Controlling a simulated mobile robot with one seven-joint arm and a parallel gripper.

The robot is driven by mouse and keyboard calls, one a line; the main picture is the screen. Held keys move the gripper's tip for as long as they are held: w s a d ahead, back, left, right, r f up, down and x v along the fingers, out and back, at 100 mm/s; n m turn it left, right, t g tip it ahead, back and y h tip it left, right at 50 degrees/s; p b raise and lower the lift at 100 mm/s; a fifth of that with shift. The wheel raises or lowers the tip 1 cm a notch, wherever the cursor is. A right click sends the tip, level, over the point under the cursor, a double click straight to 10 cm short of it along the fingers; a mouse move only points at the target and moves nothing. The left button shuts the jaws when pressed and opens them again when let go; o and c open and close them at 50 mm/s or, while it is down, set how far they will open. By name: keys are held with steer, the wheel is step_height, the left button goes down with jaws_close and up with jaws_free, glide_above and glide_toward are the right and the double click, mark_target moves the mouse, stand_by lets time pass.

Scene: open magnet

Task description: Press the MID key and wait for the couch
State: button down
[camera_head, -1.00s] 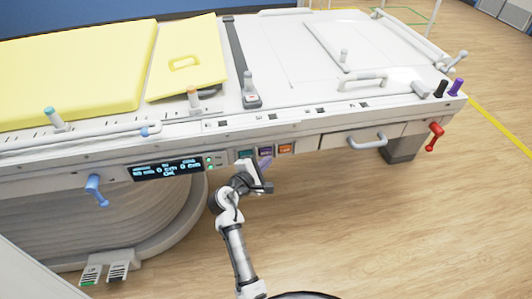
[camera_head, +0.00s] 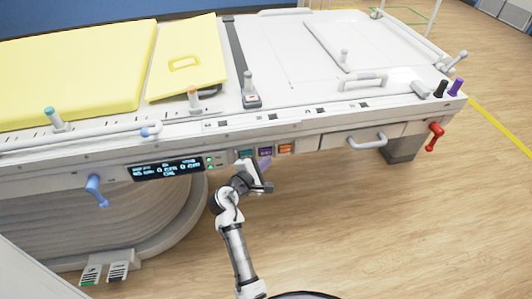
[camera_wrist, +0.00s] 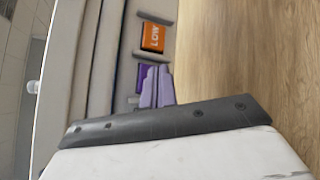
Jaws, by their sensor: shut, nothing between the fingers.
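The purple key (camera_head: 265,152) sits on the couch's front panel between a teal key (camera_head: 245,154) and an orange key (camera_head: 285,148). In the wrist view the purple key (camera_wrist: 141,78) is partly hidden behind my fingers and its label cannot be read. My gripper (camera_head: 265,162) is shut and empty, with its lavender fingers (camera_wrist: 156,86) right at the purple key. I cannot tell whether the tips touch it. The couch (camera_head: 300,60) has a white top and a yellow pad (camera_head: 75,65). A lit display (camera_head: 167,170) is left of the keys; its text is too small to read.
The orange key reads LOW in the wrist view (camera_wrist: 154,36). A blue lever (camera_head: 95,188), a grey handle (camera_head: 367,141) and a red lever (camera_head: 436,131) stick out from the couch's front. Two pedals (camera_head: 105,272) are at lower left. The wooden floor at right is clear.

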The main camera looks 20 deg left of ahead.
steer(key=shift+w+a, duration=0.1)
steer(key=shift+w+a, duration=0.15)
steer(key=shift+w, duration=0.1)
